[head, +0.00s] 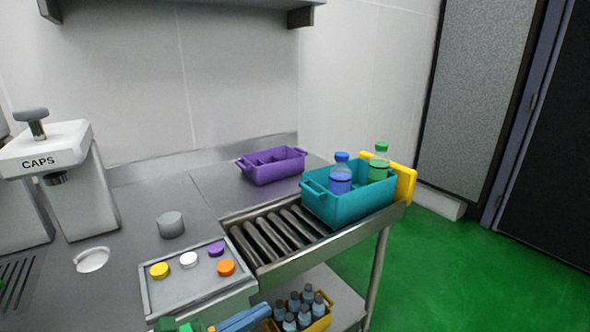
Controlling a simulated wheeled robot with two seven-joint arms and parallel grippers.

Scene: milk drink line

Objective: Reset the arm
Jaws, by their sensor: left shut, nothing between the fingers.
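My left gripper (262,311) shows at the bottom edge of the head view, with blue fingers shut and empty. It is just in front of the cap tray (190,296), and most of its arm is cut off by the frame. My right gripper is not in view.
The tray holds yellow, white, purple and orange caps. A teal crate (345,207) with a blue-capped bottle (340,178) and a green-capped bottle (379,168) sits on the roller conveyor (268,240). A purple crate (272,171) stands behind. A CAPS machine (45,155) is left. Small bottles (291,322) stand below.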

